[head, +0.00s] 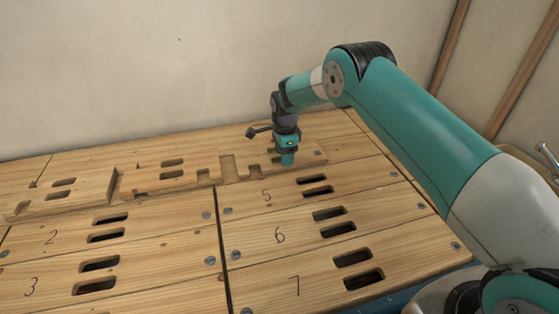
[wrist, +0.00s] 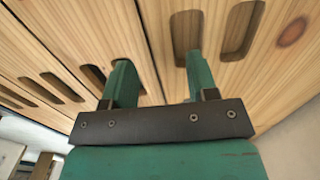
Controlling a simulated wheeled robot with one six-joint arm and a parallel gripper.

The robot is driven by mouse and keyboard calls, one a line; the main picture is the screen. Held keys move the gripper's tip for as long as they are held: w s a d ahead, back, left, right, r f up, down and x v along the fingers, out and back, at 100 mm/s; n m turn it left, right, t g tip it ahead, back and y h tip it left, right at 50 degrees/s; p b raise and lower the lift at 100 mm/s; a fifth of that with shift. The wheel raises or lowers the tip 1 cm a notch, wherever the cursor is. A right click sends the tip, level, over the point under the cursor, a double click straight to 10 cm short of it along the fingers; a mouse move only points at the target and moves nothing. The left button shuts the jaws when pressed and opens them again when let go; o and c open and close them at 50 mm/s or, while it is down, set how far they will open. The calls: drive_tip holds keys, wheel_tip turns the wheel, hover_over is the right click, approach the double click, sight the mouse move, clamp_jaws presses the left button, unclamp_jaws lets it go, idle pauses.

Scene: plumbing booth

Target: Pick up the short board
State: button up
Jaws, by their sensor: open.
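The boards are pale wood with paired slots. I cannot tell for sure which one is the short board; the board under my gripper (head: 287,160), at the back right, is a light wooden piece (head: 315,153) with a notched left end. My gripper is pointed down there, with its jaws apart and empty. In the wrist view its two green fingers (wrist: 160,70) are apart. The right fingertip is close to a slot (wrist: 186,36) in one board; the left fingertip is over the board across a seam. Whether the fingertips touch wood is unclear. The gripper hides part of the board in the head view.
Boards numbered 5 (head: 290,205), 6 (head: 300,241) and 7 (head: 325,262) lie on the right; 2 (head: 75,228) and 3 (head: 50,272) on the left. Notched wood pieces (head: 140,181) lie along the back near the wall (head: 150,70). Screws sit at board ends.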

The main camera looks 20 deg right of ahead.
wheel_tip(320, 180, down, 4)
drive_tip(key=b, duration=0.3)
drive_tip(key=shift+w+d+f, duration=0.1)
drive_tip(key=shift+w+f, duration=0.05)
clamp_jaws()
drive_tip(key=shift+r, duration=0.2)
